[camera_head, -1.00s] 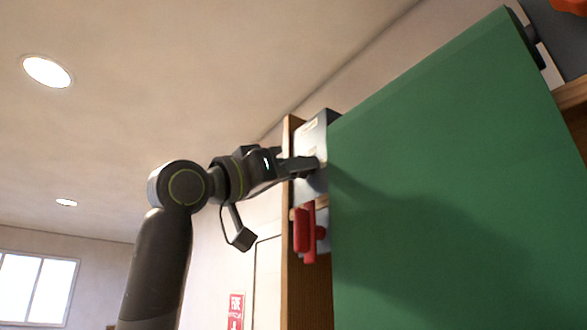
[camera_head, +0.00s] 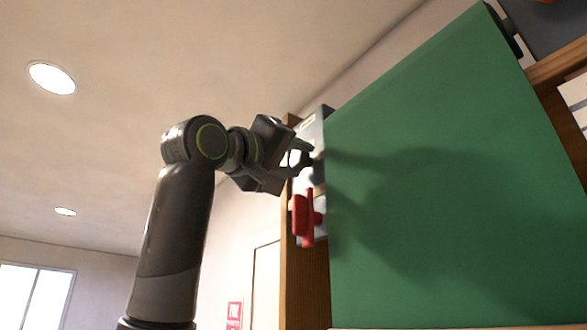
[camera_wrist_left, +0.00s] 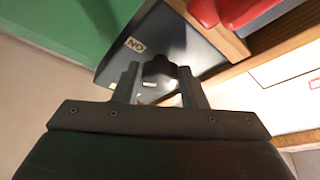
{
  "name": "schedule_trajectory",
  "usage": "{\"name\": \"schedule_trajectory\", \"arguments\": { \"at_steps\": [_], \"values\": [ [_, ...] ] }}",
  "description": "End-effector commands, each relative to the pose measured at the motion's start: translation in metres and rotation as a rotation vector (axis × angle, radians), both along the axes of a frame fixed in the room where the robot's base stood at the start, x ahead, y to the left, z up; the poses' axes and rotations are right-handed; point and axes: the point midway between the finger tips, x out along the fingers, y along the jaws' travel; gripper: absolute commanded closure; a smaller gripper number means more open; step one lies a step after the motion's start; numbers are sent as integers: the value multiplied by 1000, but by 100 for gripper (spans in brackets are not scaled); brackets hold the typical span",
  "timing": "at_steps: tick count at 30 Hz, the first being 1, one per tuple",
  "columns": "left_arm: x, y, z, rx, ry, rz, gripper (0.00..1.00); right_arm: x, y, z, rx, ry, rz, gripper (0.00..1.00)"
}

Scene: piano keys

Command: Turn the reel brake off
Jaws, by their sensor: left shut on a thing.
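The reel brake appears to be the dark knob (camera_wrist_left: 157,68) on a grey box (camera_head: 312,128) mounted beside the green panel. A small ON label (camera_wrist_left: 135,46) shows on the box face in the left wrist view, upside down. My left gripper (camera_head: 306,160) is at the box, with its fingers on either side of the knob. In the left wrist view my left gripper (camera_wrist_left: 160,76) is closed around the knob, which sits between the fingertips. In the head view the knob is mostly hidden by the fingers. My right gripper is not in view.
A large green panel (camera_head: 450,200) stands close to the right of the gripper. A red handle (camera_head: 304,217) sticks out just below the grey box. A wooden post (camera_head: 306,285) runs behind them. Open room lies to the left.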

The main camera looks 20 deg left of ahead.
Motion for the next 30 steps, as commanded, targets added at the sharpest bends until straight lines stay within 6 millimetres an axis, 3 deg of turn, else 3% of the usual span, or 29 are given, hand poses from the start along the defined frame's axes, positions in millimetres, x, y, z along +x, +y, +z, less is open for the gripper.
{"name": "schedule_trajectory", "arguments": {
  "at_steps": [12, 30],
  "values": [
    [-3, -2, 3, -312, 242, -1, 85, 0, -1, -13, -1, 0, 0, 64],
    [-3, -3, 8, -681, 531, 0, 85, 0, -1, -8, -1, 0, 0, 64]
  ]
}}
